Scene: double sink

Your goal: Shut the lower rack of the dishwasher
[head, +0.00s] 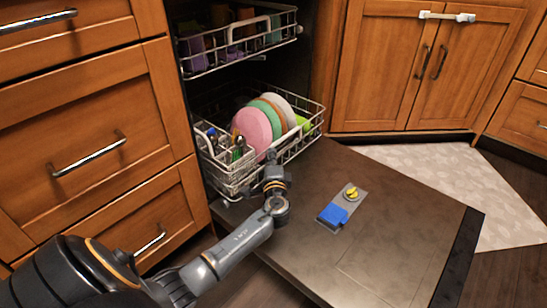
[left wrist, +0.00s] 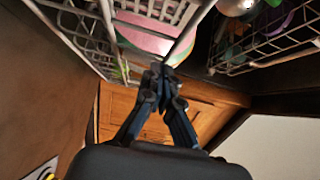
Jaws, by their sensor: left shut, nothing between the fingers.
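The lower rack (head: 312,123) of the dishwasher is partly pulled out over the lowered door (head: 400,215). It holds pink, green and white plates (head: 254,130) and a cutlery basket (head: 230,172) at its front left. My left gripper (head: 272,160) is at the front of the rack, beside the basket. In the left wrist view the left gripper (left wrist: 161,72) is shut and empty, with its tips close to the white rack wires (left wrist: 190,35). I cannot tell whether they touch. My right gripper is not in view.
The upper rack (head: 240,45), holding cups, is also pulled out above. Drawers (head: 90,150) stand at the left, and a cabinet with a white lock (head: 447,16) at the back right. A detergent dispenser (head: 340,208) is on the door.

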